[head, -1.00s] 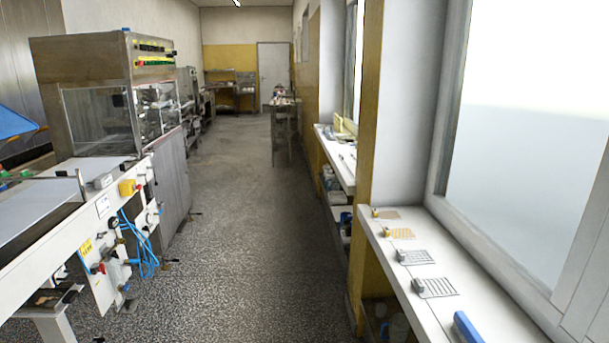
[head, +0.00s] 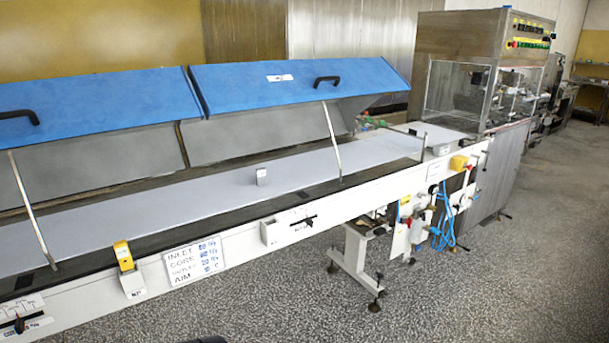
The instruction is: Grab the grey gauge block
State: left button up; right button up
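A small grey block (head: 261,176), which looks like the grey gauge block, stands upright on the pale conveyor belt (head: 215,196) of the long machine.
Blue lids (head: 290,82) are propped open above the belt on thin metal struts (head: 332,142). A yellow block (head: 123,252) sits in a white holder on the front rail, left of a handwritten sign (head: 196,262). A glass-sided steel machine (head: 459,88) stands at right. Speckled floor (head: 480,290) is clear in front.

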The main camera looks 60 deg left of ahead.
aim_at(261, 173)
jog(key=u, duration=2.2)
jog(key=i+l+u, duration=0.35)
jog(key=i+l, duration=0.15)
